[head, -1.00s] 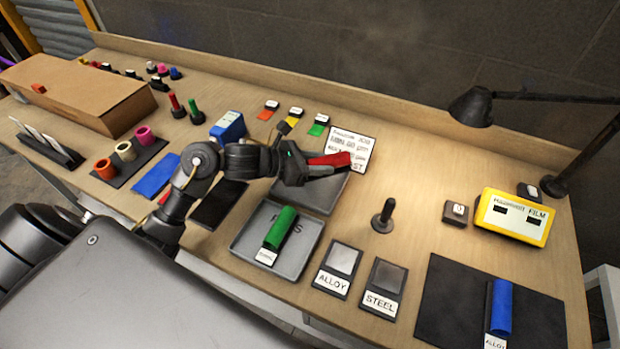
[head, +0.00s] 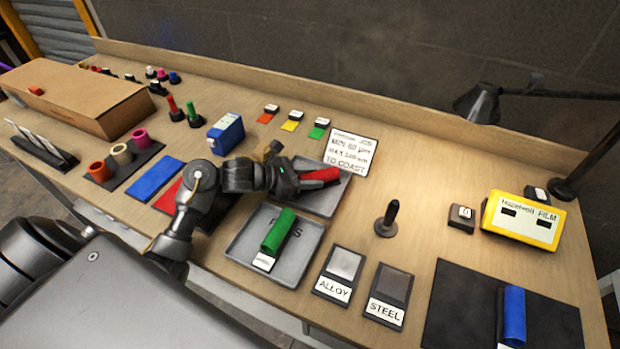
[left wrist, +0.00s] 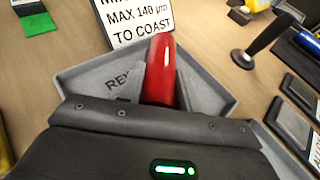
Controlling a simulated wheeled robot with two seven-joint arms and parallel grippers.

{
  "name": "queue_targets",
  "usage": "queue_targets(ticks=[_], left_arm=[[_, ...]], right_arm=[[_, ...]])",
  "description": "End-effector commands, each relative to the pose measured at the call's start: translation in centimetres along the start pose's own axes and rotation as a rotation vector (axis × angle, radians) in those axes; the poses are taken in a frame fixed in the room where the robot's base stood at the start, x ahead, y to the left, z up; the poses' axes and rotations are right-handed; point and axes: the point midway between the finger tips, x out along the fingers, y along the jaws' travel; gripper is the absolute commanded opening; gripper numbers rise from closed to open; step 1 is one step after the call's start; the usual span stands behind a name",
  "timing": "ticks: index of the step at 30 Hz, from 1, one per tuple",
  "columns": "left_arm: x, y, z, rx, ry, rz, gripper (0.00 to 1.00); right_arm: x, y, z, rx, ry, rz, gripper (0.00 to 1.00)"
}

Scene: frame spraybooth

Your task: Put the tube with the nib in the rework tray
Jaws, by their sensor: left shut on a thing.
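My left gripper (head: 298,178) is shut on a red tube (head: 322,174), which also shows in the left wrist view (left wrist: 160,70). The tube is held over the grey rework tray (head: 325,202); the left wrist view shows the tray's rim (left wrist: 222,84) around it and the letters "RE" on its floor. I cannot tell whether the tube touches the tray floor. No nib can be made out on the tube. A green tube (head: 279,230) with a white label lies in the pass tray (head: 305,262), in front of the rework tray. My right gripper is not in view.
A white job card (head: 352,152) stands behind the rework tray. A blue box (head: 226,134) and red, yellow and green tags are behind my arm. A dark peg (head: 388,219), alloy and steel plates and a yellow film gauge (head: 523,220) are to the right.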

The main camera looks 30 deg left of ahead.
Motion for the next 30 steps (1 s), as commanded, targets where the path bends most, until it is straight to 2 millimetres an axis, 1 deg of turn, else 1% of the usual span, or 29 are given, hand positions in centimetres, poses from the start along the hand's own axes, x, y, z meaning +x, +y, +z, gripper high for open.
queue_targets(ticks=[1, 2, 6, 14, 17, 20, 30], left_arm=[[0.0, 0.0, -0.1, 0.000, 0.002, -0.001, 0.07], [0.0, -0.1, -0.1, 0.000, 0.003, -0.001, 0.36], [0.0, 0.0, -0.1, -0.001, 0.003, -0.001, 0.54], [0.0, 0.0, -0.1, -0.001, 0.002, 0.000, 0.55], [-0.5, 0.1, -0.1, 0.000, 0.003, 0.001, 0.55], [-1.6, 0.1, -0.3, 0.003, 0.004, 0.004, 0.55], [-8.5, 0.0, -0.4, 0.004, 0.007, 0.002, 0.55]], right_arm=[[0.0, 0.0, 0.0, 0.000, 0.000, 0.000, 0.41], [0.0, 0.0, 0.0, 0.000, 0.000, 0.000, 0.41], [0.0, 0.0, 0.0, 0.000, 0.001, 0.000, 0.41], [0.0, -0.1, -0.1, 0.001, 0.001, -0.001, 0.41], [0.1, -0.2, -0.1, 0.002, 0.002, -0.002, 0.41], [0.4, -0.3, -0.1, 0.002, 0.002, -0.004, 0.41], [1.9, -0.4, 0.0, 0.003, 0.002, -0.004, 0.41]])
